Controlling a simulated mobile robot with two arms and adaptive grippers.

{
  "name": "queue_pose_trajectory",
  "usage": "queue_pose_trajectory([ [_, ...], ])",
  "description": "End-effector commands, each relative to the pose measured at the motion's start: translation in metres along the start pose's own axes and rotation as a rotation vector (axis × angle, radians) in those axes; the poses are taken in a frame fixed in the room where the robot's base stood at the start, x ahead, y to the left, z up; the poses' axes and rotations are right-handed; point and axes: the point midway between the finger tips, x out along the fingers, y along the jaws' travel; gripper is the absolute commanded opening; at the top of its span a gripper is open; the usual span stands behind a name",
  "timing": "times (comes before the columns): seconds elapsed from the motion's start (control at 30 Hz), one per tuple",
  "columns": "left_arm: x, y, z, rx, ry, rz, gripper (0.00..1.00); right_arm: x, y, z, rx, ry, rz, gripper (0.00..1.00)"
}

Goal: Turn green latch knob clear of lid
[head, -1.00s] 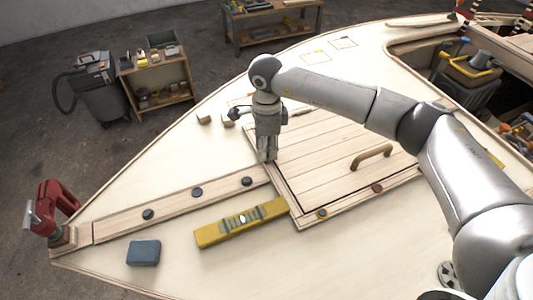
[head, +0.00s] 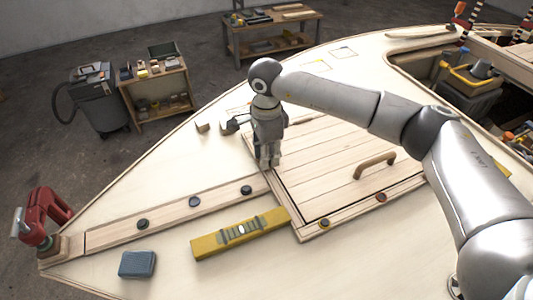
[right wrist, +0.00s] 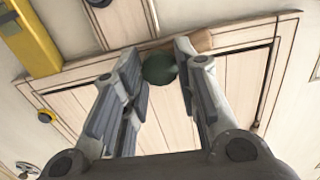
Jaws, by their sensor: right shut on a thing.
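The planked lid (head: 335,150) lies in the deck frame, with a brown handle (head: 375,166) on it. My right gripper (head: 270,165) points down at the lid's left edge. In the right wrist view its fingers (right wrist: 155,85) are shut on the dark green knob (right wrist: 159,68). A brown wooden latch piece (right wrist: 201,41) extends from beside the knob, partly hidden by a finger, near the lid's seam. I cannot tell how much of it overlaps the lid. The knob is hidden by the fingers in the head view. My left gripper is not in view.
A yellow level (head: 240,232) and a blue block (head: 138,264) lie on the deck. Several dark knobs, one here (head: 194,201), line a plank. A red clamp (head: 42,215) grips the deck's tip.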

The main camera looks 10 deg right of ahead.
Motion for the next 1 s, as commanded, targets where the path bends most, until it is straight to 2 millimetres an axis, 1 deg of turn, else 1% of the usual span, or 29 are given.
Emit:
queue_pose_trajectory([
  [0.03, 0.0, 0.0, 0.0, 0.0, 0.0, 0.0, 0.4, -0.001, 0.0, 0.0, -0.001, 0.001, -0.001, 0.32],
  [0.17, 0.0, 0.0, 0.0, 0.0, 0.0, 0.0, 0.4, -0.001, 0.0, 0.0, 0.0, 0.001, -0.001, 0.49],
  [0.2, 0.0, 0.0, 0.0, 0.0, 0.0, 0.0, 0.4, -0.001, 0.0, 0.0, 0.0, 0.001, -0.001, 0.51],
  [0.47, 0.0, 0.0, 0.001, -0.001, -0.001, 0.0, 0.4, -0.001, 0.0, 0.0, 0.001, 0.0, -0.001, 0.51],
  [0.57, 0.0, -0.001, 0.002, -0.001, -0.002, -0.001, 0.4, -0.005, -0.001, 0.0, 0.001, 0.0, -0.002, 0.51],
  [0.67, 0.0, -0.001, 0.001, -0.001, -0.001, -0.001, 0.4, -0.018, -0.001, 0.0, 0.0, -0.001, -0.004, 0.51],
  [1.0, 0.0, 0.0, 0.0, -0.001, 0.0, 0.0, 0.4, -0.088, -0.001, 0.0, 0.001, 0.0, -0.005, 0.51],
])
